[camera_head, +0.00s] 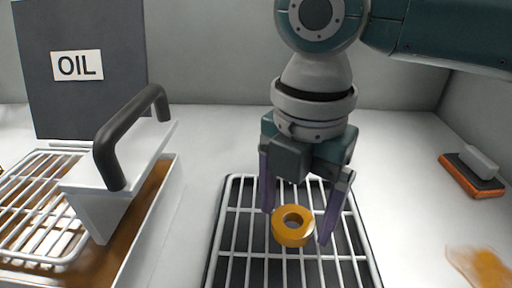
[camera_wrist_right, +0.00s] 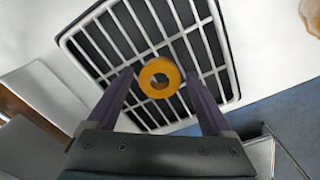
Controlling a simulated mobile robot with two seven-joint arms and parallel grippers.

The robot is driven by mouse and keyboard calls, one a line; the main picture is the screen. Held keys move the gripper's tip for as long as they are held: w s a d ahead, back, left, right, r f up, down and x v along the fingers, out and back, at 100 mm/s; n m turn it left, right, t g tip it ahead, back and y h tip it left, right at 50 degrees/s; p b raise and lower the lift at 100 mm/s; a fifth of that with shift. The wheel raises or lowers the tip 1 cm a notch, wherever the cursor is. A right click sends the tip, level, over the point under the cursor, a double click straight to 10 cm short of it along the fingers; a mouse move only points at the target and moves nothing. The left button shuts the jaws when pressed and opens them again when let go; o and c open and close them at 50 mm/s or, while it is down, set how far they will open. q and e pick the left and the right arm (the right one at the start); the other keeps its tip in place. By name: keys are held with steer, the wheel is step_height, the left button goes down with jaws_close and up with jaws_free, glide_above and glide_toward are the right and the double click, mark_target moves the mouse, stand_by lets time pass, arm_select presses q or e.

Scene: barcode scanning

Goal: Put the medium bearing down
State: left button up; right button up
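The medium bearing, an orange-yellow ring (camera_head: 293,227), lies on a dark wire rack (camera_head: 233,240) in the middle of the head view. It also shows in the right wrist view (camera_wrist_right: 160,78), over the rack's white bars. My right gripper (camera_head: 296,226) is above the rack, pointing down, with its purple fingers on either side of the ring. In the right wrist view the fingers (camera_wrist_right: 159,78) are spread, with a gap visible on both sides of the ring. My left gripper is not in view.
A dark panel labelled OIL (camera_head: 80,100) stands behind. An orange and grey block (camera_head: 473,172) and a blurry translucent orange item (camera_head: 482,267) are at right.

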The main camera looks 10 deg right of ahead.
mark_target(295, 218)
steer(key=shift+o, duration=0.4)
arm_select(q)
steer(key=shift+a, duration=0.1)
arm_select(e)
steer(key=shift+r, duration=0.1)
steer(key=shift+r, duration=0.4)
arm_select(q)
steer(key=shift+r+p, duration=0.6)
steer(key=shift+p, duration=0.05)
arm_select(e)
step_height(295, 218, up, 11)
steer(key=shift+r, duration=0.15)
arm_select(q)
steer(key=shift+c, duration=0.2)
